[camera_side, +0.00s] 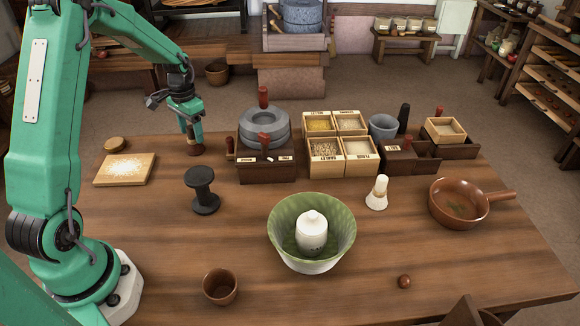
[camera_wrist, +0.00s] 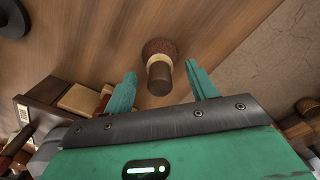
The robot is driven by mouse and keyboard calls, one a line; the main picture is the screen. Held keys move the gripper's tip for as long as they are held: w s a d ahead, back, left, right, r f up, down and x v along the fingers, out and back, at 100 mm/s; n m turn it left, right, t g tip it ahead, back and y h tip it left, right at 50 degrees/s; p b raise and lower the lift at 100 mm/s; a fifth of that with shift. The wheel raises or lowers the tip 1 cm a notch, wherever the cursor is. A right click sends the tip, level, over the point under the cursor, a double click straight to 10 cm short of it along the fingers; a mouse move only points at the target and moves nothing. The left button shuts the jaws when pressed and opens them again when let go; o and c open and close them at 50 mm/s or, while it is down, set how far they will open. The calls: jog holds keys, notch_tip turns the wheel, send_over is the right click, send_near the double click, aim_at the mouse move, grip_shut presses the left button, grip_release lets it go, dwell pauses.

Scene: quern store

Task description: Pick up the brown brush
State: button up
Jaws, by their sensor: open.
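The brown brush (camera_side: 195,149) is at the back left of the wooden table, just below my gripper (camera_side: 190,125). In the wrist view the brush (camera_wrist: 159,75) shows a brown handle end, a pale band and dark reddish bristles. My gripper (camera_wrist: 160,72) is open, with one green finger to each side of the handle in that picture. Gaps show between the handle and both fingers. My gripper hides the upper part of the brush in the side view. I cannot tell how far down the handle the fingers reach.
A floured board (camera_side: 125,170) and a round lid (camera_side: 115,144) lie to the left. A stone quern (camera_side: 264,127) on a dark box stands close on the right. A black spool (camera_side: 204,190) stands in front. A green bowl (camera_side: 311,210) holds a white jar.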

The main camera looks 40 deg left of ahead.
jog(key=shift+f, duration=0.8)
jog(key=c, duration=1.1)
jog(key=shift+o, duration=0.2)
jog(key=shift+r, duration=0.25)
jog(key=shift+r, duration=0.55)
jog(key=r, duration=0.1)
jog(key=d+r, duration=0.1)
jog(key=r, duration=0.1)
jog(key=shift+r, duration=0.1)
jog(key=d+r, duration=0.6)
jog(key=d, duration=0.4)
jog(key=shift+s+d+r, duration=0.15)
jog(key=shift+s+d, duration=0.05)
jog(key=shift+d, duration=0.15)
